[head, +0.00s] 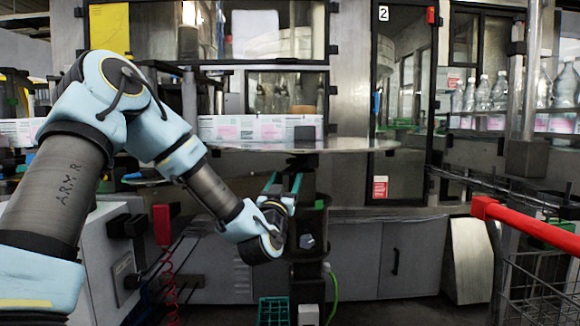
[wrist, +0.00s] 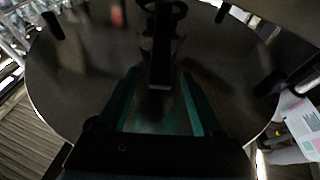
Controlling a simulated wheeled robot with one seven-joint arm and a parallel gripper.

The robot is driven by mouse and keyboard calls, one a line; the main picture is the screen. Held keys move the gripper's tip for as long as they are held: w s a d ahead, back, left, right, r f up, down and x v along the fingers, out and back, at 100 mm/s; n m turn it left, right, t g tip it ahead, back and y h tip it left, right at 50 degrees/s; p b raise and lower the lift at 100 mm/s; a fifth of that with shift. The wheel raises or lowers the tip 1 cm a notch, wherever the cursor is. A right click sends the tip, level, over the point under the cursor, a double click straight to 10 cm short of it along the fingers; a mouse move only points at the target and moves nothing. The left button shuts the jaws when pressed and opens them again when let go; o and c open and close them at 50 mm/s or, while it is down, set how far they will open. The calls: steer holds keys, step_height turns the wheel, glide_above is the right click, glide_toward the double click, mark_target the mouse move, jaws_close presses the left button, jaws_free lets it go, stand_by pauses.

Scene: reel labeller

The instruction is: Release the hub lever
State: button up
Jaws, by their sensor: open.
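My gripper (head: 283,178) is low in front of the machine, its teal fingers pointing up just under the round plate (head: 365,145). In the wrist view, my gripper (wrist: 160,72) is open, its two fingers well apart. A dark bar (wrist: 160,68), which looks like the hub lever, runs down from a dark ring (wrist: 165,8) and ends between the fingertips in the picture. Gaps show on both sides of it; I cannot tell its depth from the fingers. In the head view the lever cannot be picked out against the dark post (head: 308,180).
A band of printed labels or cartons (head: 235,128) stands behind the plate. A red-handled wire cart (head: 540,275) is at the right. A red box with a coiled cable (head: 162,225) hangs left of my gripper. Bottles (head: 483,92) stand at the back right.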

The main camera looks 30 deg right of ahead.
mark_target(290, 169)
steer(key=p+x, duration=0.1)
steer(key=x, duration=0.5)
jaws_close()
stand_by(0.5)
steer(key=shift+w, duration=0.1)
stand_by(0.8)
